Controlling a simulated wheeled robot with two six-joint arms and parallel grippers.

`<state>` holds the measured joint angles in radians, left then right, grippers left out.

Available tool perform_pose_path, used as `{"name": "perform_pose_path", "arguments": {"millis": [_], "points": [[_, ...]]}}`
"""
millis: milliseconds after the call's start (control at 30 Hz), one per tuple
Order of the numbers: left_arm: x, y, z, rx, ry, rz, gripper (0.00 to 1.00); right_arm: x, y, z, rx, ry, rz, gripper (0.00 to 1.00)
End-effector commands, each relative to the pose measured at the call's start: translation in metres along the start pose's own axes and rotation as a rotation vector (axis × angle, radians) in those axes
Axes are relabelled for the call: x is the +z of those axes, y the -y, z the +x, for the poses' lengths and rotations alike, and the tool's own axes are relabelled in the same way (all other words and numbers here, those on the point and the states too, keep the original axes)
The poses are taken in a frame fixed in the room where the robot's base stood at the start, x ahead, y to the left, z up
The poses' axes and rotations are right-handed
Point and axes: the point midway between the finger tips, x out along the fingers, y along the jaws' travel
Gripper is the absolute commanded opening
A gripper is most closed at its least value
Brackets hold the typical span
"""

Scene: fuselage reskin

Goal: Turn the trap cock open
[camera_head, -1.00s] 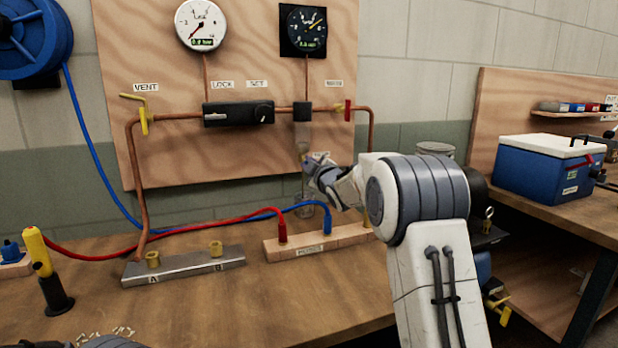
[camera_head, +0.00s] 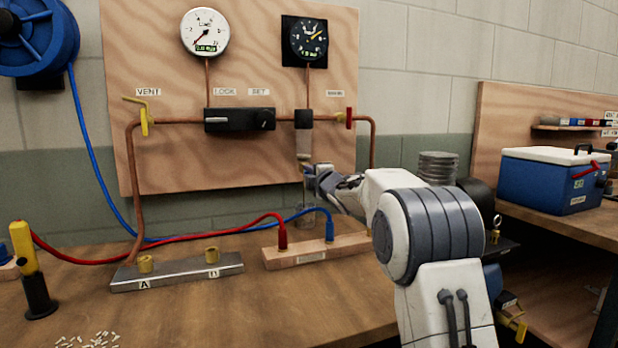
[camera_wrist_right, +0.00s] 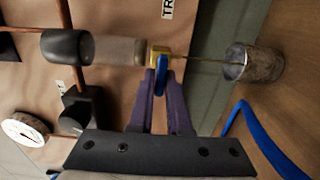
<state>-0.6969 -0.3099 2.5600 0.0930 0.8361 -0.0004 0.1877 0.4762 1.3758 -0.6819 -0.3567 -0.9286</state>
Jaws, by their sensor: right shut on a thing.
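The trap (camera_head: 304,144) is a translucent brownish cylinder under a black block on the panel's pipe line; it also shows in the right wrist view (camera_wrist_right: 118,50). At its lower end is the brass trap cock (camera_wrist_right: 156,54) with a blue lever (camera_wrist_right: 161,74). My right gripper (camera_wrist_right: 161,88) is shut on the blue lever, its purple fingers on either side of it. In the head view my right gripper (camera_head: 317,180) hides most of the cock. A thin line runs from the cock to a cup (camera_wrist_right: 252,64) below; I cannot tell whether it is liquid or a tube. My left gripper is out of view.
The plywood panel (camera_head: 165,70) carries two gauges, a black regulator block (camera_head: 239,119), a yellow vent lever (camera_head: 145,120) and a red valve handle (camera_head: 349,117). A wooden block (camera_head: 275,257) with red and blue hoses and a metal manifold (camera_head: 185,275) lie on the bench.

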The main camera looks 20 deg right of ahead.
Motion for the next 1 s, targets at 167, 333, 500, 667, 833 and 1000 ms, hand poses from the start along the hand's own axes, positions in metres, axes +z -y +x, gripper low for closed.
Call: {"name": "perform_pose_path", "arguments": {"millis": [167, 333, 500, 667, 833, 1000], "points": [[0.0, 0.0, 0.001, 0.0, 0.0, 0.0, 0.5, 0.001, 0.001, 0.0, -0.003, 0.002, -0.008, 0.0], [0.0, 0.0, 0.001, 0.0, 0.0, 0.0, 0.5, 0.001, 0.001, 0.0, -0.003, 0.002, -0.008, 0.0], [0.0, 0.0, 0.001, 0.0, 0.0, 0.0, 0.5, 0.001, 0.001, 0.0, -0.003, 0.002, -0.007, 0.42], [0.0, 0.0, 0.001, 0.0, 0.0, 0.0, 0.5, 0.001, 0.001, 0.0, -0.002, 0.001, -0.007, 0.42], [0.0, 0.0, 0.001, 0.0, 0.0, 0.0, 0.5, 0.0, 0.001, -0.001, -0.001, 0.001, -0.007, 0.42], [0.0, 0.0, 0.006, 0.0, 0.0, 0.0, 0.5, 0.001, 0.001, -0.016, 0.0, 0.002, -0.006, 0.42]]}}
